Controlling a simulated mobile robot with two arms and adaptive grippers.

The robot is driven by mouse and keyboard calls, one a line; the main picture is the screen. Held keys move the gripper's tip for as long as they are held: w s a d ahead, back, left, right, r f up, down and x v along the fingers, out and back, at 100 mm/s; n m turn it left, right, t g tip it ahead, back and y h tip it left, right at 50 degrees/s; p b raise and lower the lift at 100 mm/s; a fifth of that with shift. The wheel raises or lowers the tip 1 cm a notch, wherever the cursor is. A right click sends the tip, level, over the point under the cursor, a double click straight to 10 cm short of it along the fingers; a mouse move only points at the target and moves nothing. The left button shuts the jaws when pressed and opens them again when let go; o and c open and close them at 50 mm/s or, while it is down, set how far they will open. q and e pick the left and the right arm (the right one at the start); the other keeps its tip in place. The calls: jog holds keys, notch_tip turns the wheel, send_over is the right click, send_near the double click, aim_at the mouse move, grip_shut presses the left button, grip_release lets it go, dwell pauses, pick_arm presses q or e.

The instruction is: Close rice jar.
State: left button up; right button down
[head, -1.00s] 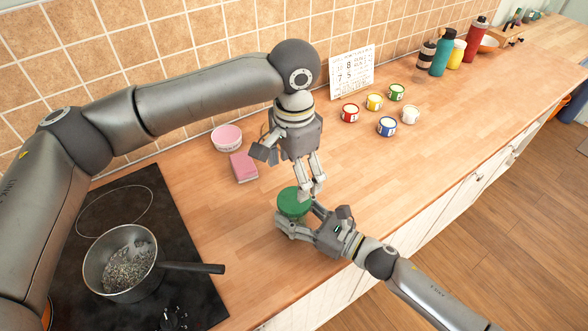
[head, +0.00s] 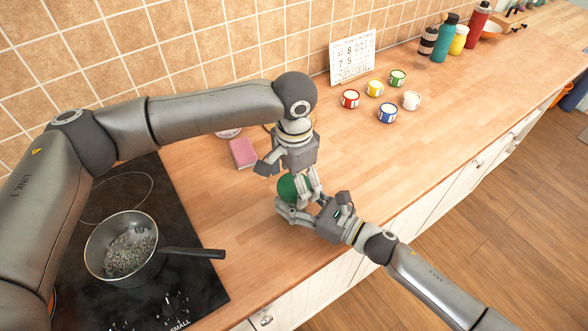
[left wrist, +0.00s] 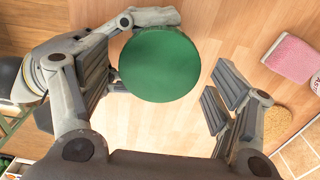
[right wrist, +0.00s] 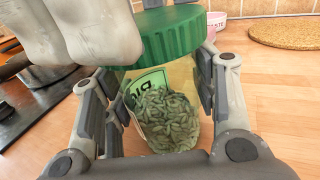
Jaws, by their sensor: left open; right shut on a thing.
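The rice jar (right wrist: 165,110) stands upright on the counter in the right wrist view, clear with a green label and grains inside. Its green lid (left wrist: 160,65) sits on top and looks slightly tilted from the right wrist (right wrist: 165,35); I cannot tell whether it is tight. My right gripper (right wrist: 155,95) is shut on the jar's body from the side. My left gripper (head: 308,190) points down over the lid, open. In the left wrist view its fingers are on either side of the lid, with a clear gap at right. The head view mostly hides the jar.
A pot (head: 125,248) stands on the black hob (head: 90,200) at left. Several small cans and bottles stand far right. The counter between is clear.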

pick_arm(q)
jog(key=shift+f, duration=0.2)
jog(key=shift+c, duration=0.2)
jog(key=c, duration=1)
jog(key=o, duration=1.2)
notch_tip(320, 180, up, 12)
jog(key=shift+r, duration=0.1)
